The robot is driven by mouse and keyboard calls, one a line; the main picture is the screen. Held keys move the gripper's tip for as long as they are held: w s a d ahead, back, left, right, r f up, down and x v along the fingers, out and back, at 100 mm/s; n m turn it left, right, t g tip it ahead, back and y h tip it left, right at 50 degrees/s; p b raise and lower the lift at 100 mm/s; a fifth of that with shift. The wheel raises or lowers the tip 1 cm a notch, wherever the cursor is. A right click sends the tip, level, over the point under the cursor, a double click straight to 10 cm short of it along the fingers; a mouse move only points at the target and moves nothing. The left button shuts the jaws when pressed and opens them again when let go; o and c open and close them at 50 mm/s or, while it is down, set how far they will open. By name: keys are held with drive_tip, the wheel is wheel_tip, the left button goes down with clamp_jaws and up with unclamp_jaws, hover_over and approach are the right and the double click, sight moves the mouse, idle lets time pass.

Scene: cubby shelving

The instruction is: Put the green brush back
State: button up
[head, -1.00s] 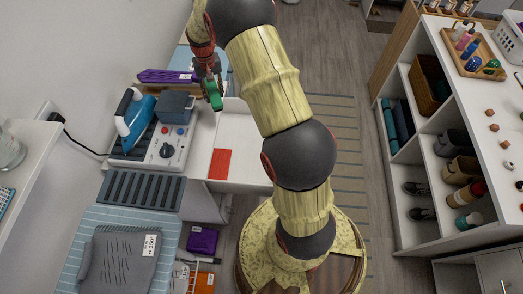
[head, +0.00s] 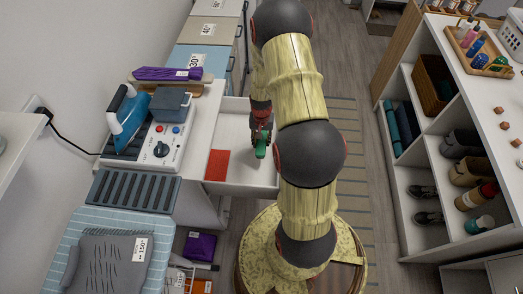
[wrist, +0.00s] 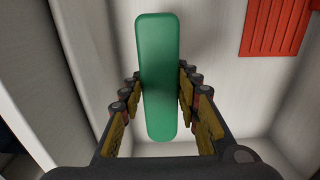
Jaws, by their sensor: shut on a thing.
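The green brush (head: 261,148) is in my gripper (head: 260,133), over the white open drawer (head: 235,181) in the head view. In the wrist view the green brush (wrist: 159,80) stands lengthwise between the two fingers of my gripper (wrist: 158,100), which are shut on it. Only its smooth green side shows; any bristles are hidden. Below it is the pale drawer floor with a red ribbed piece (wrist: 275,27) at the upper right. In the head view this red piece (head: 217,165) lies left of the brush. I cannot tell the brush's height above the floor.
A blue iron (head: 129,112) and a control unit (head: 160,140) stand on the counter left of the drawer. An ironing board (head: 120,215) with a grey garment is nearer. Cubby shelving (head: 425,160) stands at the right.

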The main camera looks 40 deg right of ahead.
drive_tip(key=shift+f+b, duration=0.8)
drive_tip(key=shift+f, duration=2.3)
drive_tip(key=shift+f, duration=0.15)
drive_tip(key=o, duration=1.2)
